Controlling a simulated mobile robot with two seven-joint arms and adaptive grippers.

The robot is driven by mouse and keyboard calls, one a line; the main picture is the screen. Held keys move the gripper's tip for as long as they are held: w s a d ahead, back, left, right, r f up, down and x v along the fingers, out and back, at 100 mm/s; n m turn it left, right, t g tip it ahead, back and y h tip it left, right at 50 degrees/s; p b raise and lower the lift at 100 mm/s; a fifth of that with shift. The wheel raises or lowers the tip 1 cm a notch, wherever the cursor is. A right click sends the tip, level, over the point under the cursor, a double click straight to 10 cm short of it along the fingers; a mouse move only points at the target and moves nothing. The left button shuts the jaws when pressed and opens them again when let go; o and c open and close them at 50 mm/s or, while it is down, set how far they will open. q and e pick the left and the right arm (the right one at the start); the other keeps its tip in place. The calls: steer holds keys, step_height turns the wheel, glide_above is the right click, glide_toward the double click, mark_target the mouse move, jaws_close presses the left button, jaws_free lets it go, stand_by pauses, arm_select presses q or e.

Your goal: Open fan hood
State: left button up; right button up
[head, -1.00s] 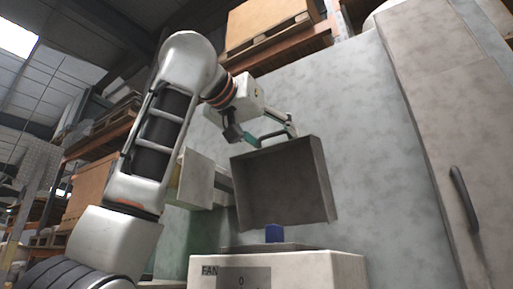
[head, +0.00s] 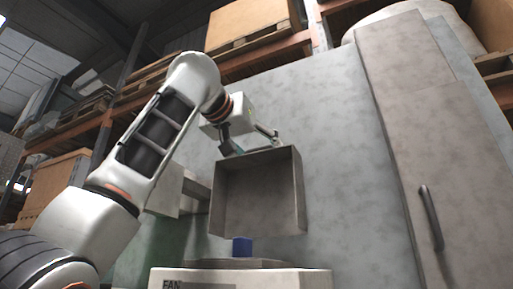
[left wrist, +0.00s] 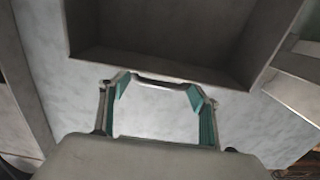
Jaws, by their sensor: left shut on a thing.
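The fan hood (head: 258,195) is a grey open box standing raised and swung up above the fan unit (head: 225,281), with its hollow inside facing me. It also fills the top of the left wrist view (left wrist: 160,50). My left gripper (head: 250,148) is at the hood's top edge in the head view. The handle is hidden in the head view. My right gripper is not in view.
A blue block (head: 242,245) stands on the fan unit's top below the hood. A tall grey cabinet door with a dark handle (head: 431,218) is at the right. A pale wall panel (head: 345,150) is behind the hood. Shelves with crates (head: 253,25) stand further back.

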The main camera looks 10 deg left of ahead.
arm_select(q)
steer(key=shift+s+r, duration=0.15)
steer(key=shift+r, duration=0.1)
steer(key=o, duration=1.3)
steer(key=shift+f, duration=0.1)
steer(key=v, duration=1.2)
